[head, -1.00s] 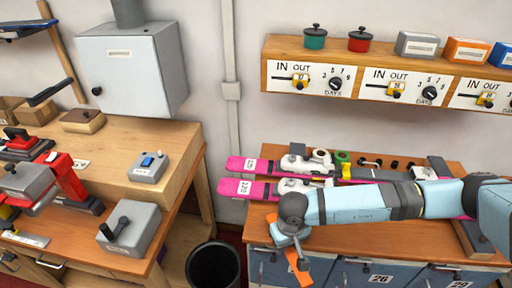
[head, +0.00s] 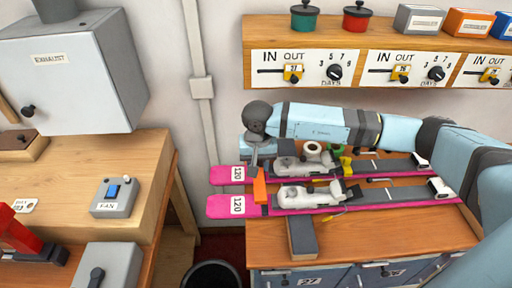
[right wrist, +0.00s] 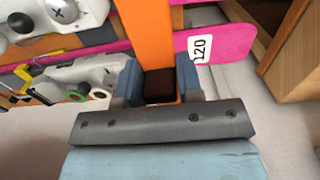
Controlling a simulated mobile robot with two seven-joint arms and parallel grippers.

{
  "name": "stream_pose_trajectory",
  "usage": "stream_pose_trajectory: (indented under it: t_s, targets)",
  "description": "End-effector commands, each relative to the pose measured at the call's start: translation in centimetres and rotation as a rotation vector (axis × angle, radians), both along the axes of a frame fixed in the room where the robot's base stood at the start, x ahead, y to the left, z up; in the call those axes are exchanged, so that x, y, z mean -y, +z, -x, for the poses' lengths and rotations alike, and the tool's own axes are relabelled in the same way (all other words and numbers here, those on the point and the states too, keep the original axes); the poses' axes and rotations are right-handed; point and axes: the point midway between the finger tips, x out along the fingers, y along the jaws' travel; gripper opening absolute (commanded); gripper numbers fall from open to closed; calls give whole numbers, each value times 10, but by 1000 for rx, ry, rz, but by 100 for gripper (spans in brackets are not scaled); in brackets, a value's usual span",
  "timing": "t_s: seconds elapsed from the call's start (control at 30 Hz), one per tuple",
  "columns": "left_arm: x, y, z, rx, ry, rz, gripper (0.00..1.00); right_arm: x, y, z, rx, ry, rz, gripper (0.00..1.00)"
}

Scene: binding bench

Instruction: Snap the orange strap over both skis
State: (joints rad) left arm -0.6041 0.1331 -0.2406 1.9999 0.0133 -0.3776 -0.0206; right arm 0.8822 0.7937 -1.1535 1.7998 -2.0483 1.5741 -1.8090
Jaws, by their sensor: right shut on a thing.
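Two pink skis (head: 222,175) (head: 224,206) with white 120 labels and bindings lie side by side on the wooden bench. My right gripper (head: 257,166) is over their left ends. It is shut on the orange strap (head: 260,190), which reaches from the gripper across the gap toward the nearer ski. In the right wrist view, the gripper (right wrist: 160,85) pinches the strap at a dark end, and the orange band (right wrist: 150,40) crosses a pink ski (right wrist: 225,42). I cannot tell whether the strap touches the skis. My left gripper is out of view.
A grey block (head: 302,237) supports the skis near the front edge. A shelf (head: 375,32) with dial panels hangs above the bench. A second wooden bench (head: 60,200) with a fan switch box (head: 117,197) stands left, with a dark bin (head: 215,275) between.

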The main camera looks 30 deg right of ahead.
Motion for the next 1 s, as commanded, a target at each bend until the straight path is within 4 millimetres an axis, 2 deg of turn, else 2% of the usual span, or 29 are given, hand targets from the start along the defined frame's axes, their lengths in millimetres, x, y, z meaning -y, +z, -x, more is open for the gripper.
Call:
stream_pose_trajectory:
  t_s: [0.17,0.37,0.8,1.0]
  targets:
    - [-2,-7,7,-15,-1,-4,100,1,4,-5,-2,-23,-3,9]
    - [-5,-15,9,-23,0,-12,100,1,-5,-5,-2,-23,-2,9]
    - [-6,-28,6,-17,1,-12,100,1,-47,-4,-3,-23,-3,9]
    - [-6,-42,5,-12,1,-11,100,1,-63,-4,-1,-22,-3,9]
